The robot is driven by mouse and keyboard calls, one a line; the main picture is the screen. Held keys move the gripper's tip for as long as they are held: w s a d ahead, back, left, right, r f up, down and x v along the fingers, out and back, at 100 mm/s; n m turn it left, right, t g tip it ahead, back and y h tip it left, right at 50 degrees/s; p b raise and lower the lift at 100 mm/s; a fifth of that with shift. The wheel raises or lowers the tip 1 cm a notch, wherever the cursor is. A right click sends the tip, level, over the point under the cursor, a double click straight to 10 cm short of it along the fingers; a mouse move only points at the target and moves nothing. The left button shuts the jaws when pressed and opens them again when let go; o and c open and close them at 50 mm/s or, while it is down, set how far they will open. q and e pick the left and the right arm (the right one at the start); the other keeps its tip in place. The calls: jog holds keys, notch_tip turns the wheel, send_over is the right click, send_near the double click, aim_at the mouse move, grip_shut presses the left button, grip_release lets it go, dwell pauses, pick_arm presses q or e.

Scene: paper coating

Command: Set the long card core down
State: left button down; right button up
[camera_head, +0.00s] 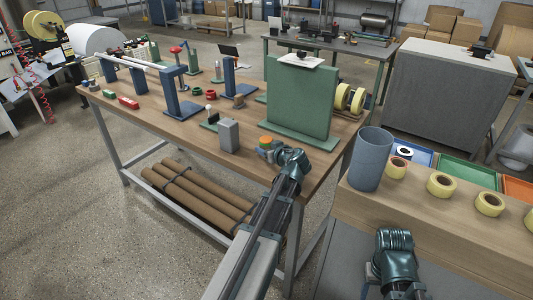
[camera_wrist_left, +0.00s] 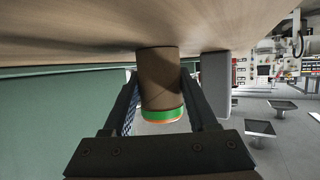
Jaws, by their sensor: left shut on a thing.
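The long card core (camera_wrist_left: 160,85) is a brown tube with a green and orange band at one end. In the head view its orange and green top (camera_head: 265,141) shows above the workbench (camera_head: 170,118), left of my wrist. My left gripper (camera_head: 268,151) is shut on the core, with one finger on each side of it in the left wrist view (camera_wrist_left: 161,100). The core is upright. Its wood-side end meets or nearly meets the bench top; I cannot tell if it touches. My right arm's end (camera_head: 395,248) is low at the right; its fingers are hidden.
A grey block (camera_head: 229,135) stands just left of the core, and a green upright panel (camera_head: 298,95) stands behind it. Blue stands (camera_head: 181,100) and small red parts (camera_head: 128,102) are farther left. A blue-grey cylinder (camera_head: 370,160) and yellow rolls (camera_head: 441,186) stand on the right bench.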

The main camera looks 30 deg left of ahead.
pick_arm(q)
jog(key=shift+r, duration=0.1)
jog(key=shift+c, duration=1)
grip_release()
jog(key=shift+r, duration=0.1)
jog(key=p+v, duration=0.4)
jog(key=v, duration=0.8)
jog(key=shift+p, duration=0.35)
jog(key=shift+f, duration=0.2)
